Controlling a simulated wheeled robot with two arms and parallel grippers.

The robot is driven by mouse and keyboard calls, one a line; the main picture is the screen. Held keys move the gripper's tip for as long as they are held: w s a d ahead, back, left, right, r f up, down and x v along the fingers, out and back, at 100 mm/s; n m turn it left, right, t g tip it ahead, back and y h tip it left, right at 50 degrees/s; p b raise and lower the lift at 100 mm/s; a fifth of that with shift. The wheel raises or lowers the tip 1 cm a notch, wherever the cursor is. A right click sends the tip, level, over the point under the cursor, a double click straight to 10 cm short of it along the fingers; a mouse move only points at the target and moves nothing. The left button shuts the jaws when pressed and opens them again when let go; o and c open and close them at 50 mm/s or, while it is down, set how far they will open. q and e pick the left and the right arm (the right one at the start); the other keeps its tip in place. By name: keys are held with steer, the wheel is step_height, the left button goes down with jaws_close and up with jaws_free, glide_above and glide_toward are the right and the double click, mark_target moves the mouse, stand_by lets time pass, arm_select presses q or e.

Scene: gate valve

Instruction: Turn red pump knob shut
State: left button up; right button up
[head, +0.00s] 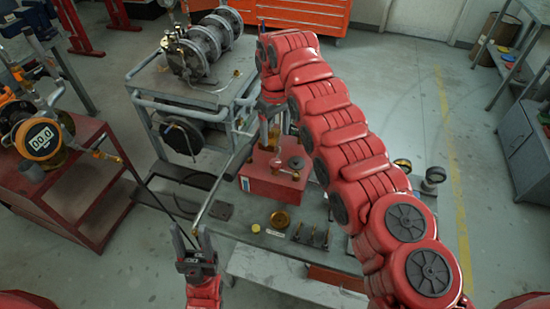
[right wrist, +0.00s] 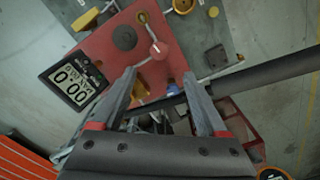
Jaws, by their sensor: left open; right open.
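The red pump box (head: 262,186) stands on the grey bench, with fittings on top. In the right wrist view, the box (right wrist: 100,38) carries a dark round cap (right wrist: 124,37), a small red-tipped part on a metal stem (right wrist: 158,49) and brass fittings (right wrist: 157,78). I cannot tell for certain which part is the knob. My right gripper (head: 268,130) is above the box's far side, partly hidden by its arm. Its fingers (right wrist: 164,90) are apart, with nothing clearly held between them.
A digital gauge (right wrist: 72,85) is at the box's side. A long metal bar (head: 225,178) slants left of the box.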

steer(key=p, duration=0.2)
glide_above(276, 162)
steer(key=f, duration=0.5)
steer(key=shift+s+a+f, duration=0.1)
steer(key=shift+s+f, duration=0.1)
steer(key=shift+f, duration=0.05)
step_height(276, 162, down, 5)
steer(key=shift+w+r, duration=0.1)
steer(key=shift+w, duration=0.05)
steer(key=shift+f, duration=0.6)
steer(key=shift+c, duration=0.3)
jaws_close()
